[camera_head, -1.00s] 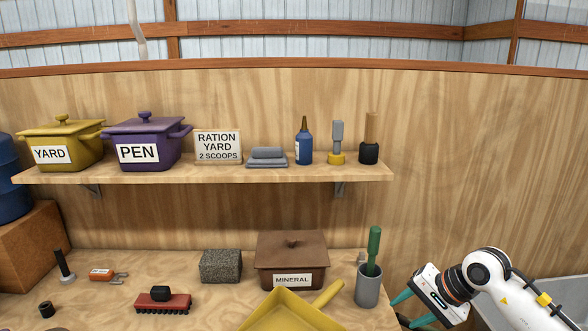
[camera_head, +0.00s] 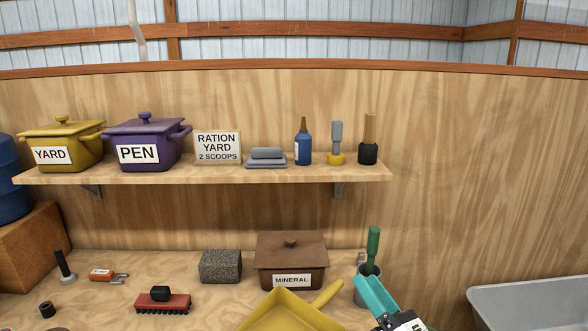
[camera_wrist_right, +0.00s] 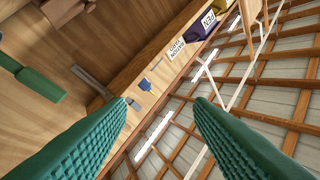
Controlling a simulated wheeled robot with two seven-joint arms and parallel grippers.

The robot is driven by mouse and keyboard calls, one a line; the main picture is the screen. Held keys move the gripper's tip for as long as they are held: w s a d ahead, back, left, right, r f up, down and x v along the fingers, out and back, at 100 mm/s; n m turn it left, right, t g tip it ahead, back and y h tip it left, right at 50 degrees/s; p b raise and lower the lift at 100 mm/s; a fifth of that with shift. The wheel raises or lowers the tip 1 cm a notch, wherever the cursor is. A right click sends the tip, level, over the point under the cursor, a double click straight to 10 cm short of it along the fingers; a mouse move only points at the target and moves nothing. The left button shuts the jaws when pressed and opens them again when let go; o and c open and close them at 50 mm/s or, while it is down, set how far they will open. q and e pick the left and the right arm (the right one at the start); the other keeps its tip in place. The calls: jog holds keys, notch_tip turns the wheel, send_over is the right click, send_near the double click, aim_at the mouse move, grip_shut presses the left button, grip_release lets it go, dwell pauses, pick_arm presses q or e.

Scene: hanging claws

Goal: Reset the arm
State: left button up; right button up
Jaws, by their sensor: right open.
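My right gripper (camera_head: 373,293) shows at the bottom of the head view, to the right of the yellow scoop. Its teal finger is in front of part of the grey cup (camera_head: 362,288) that holds a green-handled tool (camera_head: 373,250). In the right wrist view the two teal fingers (camera_wrist_right: 160,105) stand wide apart with nothing between them. Beyond them are the shelf and the roof beams. I cannot tell from these views whether the finger touches the cup. My left gripper is not in view.
A bench carries a yellow scoop (camera_head: 285,312), a brown MINERAL box (camera_head: 292,262), a grey block (camera_head: 221,266) and a red brush (camera_head: 163,302). A grey bin (camera_head: 530,300) stands at right.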

jog(key=s+d+f+m+g+h, duration=0.4)
jog(key=f+m+h, duration=0.4)
jog(key=m, duration=0.4)
jog(key=s+d+f+m+g+h, duration=0.3)
jog(key=s+d+f+m+h, duration=0.25)
jog(key=f+m, duration=0.55)
jog(key=s+a+f+m+g+y, duration=0.15)
jog(key=s+f+m+g, duration=0.3)
jog(key=s, duration=0.45)
jog(key=s+a+f+m+g+y, duration=0.1)
jog(key=s+f+m+g+y, duration=0.15)
jog(key=s+m+g, duration=0.45)
notch_tip(320, 180, down, 26)
jog(key=s+n+t+h, duration=0.1)
jog(key=s+n, duration=0.1)
jog(key=s+d+f+g, duration=0.1)
jog(key=s+d+f, duration=0.1)
jog(key=s+f, duration=1.5)
jog(key=shift+d, duration=0.4)
